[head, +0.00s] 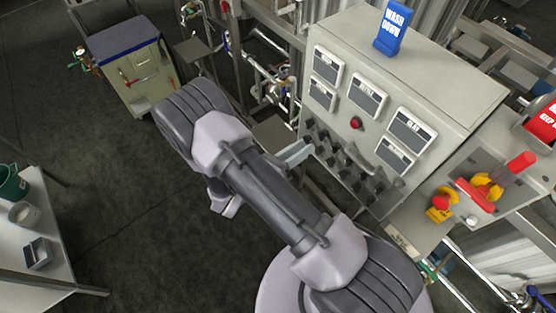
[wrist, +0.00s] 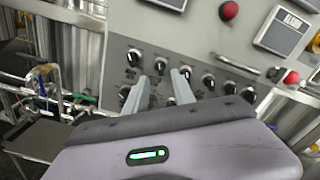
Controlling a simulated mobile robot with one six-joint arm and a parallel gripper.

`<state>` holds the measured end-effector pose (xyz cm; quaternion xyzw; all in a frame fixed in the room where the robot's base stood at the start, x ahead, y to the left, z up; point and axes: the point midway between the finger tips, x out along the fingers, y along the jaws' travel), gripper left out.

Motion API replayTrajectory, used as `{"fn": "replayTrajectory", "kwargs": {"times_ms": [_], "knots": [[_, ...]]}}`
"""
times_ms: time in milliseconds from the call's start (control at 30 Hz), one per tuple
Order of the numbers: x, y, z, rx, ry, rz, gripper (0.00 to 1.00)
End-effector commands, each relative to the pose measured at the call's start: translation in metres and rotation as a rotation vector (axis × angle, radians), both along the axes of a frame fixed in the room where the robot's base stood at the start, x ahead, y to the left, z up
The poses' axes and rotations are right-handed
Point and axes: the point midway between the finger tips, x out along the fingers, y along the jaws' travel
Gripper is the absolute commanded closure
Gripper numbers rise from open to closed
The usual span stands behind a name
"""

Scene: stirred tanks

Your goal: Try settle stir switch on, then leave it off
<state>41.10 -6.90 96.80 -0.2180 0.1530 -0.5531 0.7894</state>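The grey control panel (head: 340,118) carries rows of small black rotary switches (head: 335,160) on its lower part. They also show in the wrist view (wrist: 161,63), with pale pointer marks. The labels are too small to read, so I cannot tell which one is the settle stir switch or how it is set. My gripper (wrist: 161,84) is open in front of the switches, its two fingers apart, with parts of dark knobs showing between and beside them. I cannot tell whether a finger touches a knob. In the head view my gripper (head: 296,155) is at the panel's lower left, partly hidden by my arm.
A red button (head: 356,123) and several display plates sit above the switches. A metal handle (wrist: 236,65) stands out at their right. A blue wash down sign (head: 391,28) stands on top. A red-handled yellow device (head: 490,185) is at right. Open floor lies left.

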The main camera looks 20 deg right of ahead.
Motion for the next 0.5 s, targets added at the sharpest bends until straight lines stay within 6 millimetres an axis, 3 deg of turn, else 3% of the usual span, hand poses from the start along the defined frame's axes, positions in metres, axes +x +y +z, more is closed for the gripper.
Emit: {"fn": "replayTrajectory", "kwargs": {"times_ms": [100,233,400,500], "knots": [[-0.013,0.040,0.002,0.001,-0.001,0.008,0.69],[-0.027,0.077,0.001,0.001,-0.002,0.007,0.69],[-0.039,0.107,0.001,0.001,0.000,0.003,0.69],[-0.042,0.114,0.000,0.001,0.000,0.000,0.69]]}}
